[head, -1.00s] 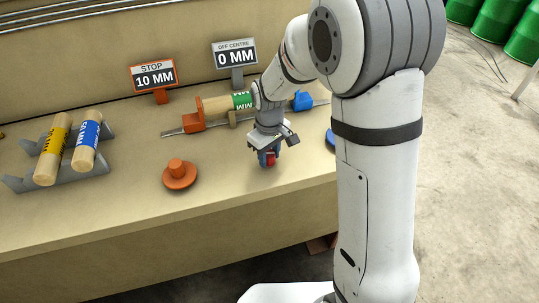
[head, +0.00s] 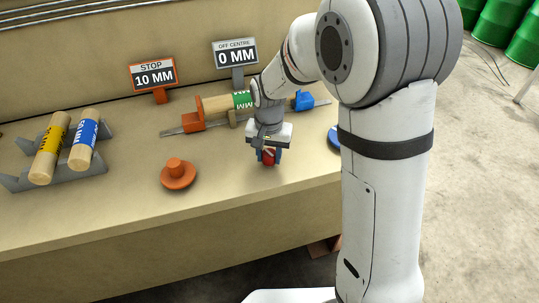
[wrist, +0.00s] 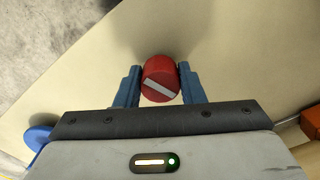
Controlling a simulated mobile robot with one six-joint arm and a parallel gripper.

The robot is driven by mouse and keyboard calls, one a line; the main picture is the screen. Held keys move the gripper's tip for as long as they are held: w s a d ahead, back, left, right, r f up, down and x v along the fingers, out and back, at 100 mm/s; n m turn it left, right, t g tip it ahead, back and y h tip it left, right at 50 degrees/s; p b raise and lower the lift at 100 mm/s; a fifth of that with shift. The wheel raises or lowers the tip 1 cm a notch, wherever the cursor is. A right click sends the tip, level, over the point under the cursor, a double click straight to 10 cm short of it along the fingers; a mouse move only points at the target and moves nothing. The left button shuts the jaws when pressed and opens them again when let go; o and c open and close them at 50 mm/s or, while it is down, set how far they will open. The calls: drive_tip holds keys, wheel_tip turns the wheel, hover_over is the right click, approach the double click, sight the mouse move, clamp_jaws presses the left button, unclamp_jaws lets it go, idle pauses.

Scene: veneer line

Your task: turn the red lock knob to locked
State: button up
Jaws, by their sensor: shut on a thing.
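The red lock knob (head: 268,157) stands near the front edge of the bench, under my gripper. In the wrist view the red knob (wrist: 160,80) is round with a white bar across its face, and the bar slants down to the right. My gripper (wrist: 159,84) has its two blue fingers on either side of the knob, shut on it. In the head view my gripper (head: 267,155) points down at the knob and hides part of it. Any markings around the knob are not visible.
An orange knob (head: 177,174) is to the left, a blue one (head: 333,139) to the right, partly behind my arm. Behind lies a log with a green band (head: 242,100) between orange and blue blocks. Signs read STOP 10 MM (head: 154,75) and OFF CENTRE 0 MM (head: 234,53). Two logs rest on a grey rack (head: 88,172).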

sight(269, 153)
drive_tip(key=shift+w+m, duration=0.1)
drive_tip(key=shift+m, duration=2.2)
drive_tip(key=o, duration=1)
drive_tip(key=shift+r, duration=0.1)
wheel_tip(269, 153, up, 8)
drive_tip(key=shift+f+b, duration=0.15)
drive_tip(key=shift+b, duration=0.15)
drive_tip(key=s+d+r+n+t, duration=0.1)
drive_tip(key=s+d+n, duration=0.1)
drive_tip(key=s+d, duration=0.2)
drive_tip(key=s+d+r+n, duration=0.1)
drive_tip(key=s+d+n, duration=0.1)
drive_tip(key=s+d, duration=0.3)
drive_tip(key=s+d+r+n+t, duration=0.1)
drive_tip(key=s+d+n, duration=0.2)
drive_tip(key=s, duration=0.6)
drive_tip(key=shift+s+d+r+t, duration=0.1)
drive_tip(key=shift+s+d+t, duration=0.1)
drive_tip(key=shift+d, duration=0.4)
drive_tip(key=shift+s+d+t, duration=0.1)
drive_tip(key=shift+s+d, duration=0.1)
drive_tip(key=shift+d, duration=0.4)
